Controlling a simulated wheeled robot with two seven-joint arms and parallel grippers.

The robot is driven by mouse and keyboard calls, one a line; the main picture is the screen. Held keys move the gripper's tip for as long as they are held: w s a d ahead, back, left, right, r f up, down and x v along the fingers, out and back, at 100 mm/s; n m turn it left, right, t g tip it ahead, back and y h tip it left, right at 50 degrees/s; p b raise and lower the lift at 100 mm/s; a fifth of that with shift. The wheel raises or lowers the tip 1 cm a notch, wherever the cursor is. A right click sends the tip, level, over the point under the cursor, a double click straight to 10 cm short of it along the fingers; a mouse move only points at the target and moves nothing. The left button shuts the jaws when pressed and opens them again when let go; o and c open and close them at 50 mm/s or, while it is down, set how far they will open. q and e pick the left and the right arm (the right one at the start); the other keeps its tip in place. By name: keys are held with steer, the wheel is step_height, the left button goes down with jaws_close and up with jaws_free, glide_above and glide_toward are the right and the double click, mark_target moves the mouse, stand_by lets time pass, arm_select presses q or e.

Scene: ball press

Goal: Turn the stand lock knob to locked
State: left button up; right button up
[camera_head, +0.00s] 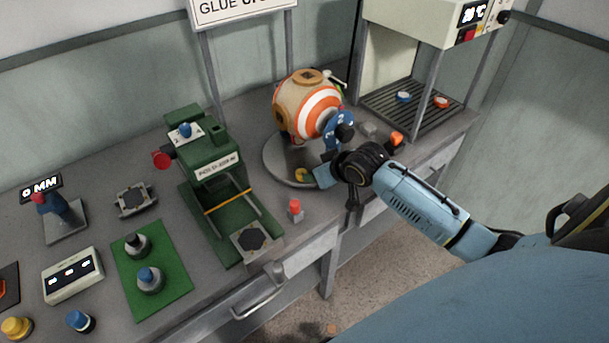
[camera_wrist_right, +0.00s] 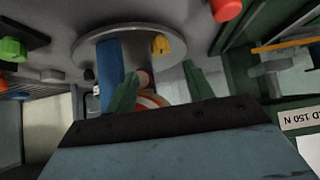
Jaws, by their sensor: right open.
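The yellow knob (camera_head: 300,174) sits on the grey round base (camera_head: 276,168) of the ball stand, beside the blue upright (camera_head: 335,130). The orange-and-white striped ball (camera_head: 308,103) rests on the stand. In the right wrist view the yellow knob (camera_wrist_right: 161,44) shows beyond the fingertips, roughly between them, with the blue upright (camera_wrist_right: 109,66) at left. My right gripper (camera_head: 319,176) is open and empty, just right of the knob and apart from it; it also shows in the wrist view (camera_wrist_right: 160,82). The knob's exact turn is too small to tell. My left gripper is out of view.
A green press (camera_head: 213,165) stands left of the stand. A red-topped knob (camera_head: 295,209) is at the bench's front edge. An orange knob (camera_head: 397,138) lies right of the stand. A grated machine (camera_head: 418,106) stands at the back right.

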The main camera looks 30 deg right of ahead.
steer(key=b+x, duration=0.2)
steer(key=x, duration=0.7)
steer(key=shift+w+f, duration=0.1)
steer(key=shift+f, duration=0.05)
steer(key=shift+c, duration=0.4)
steer(key=c, duration=0.9)
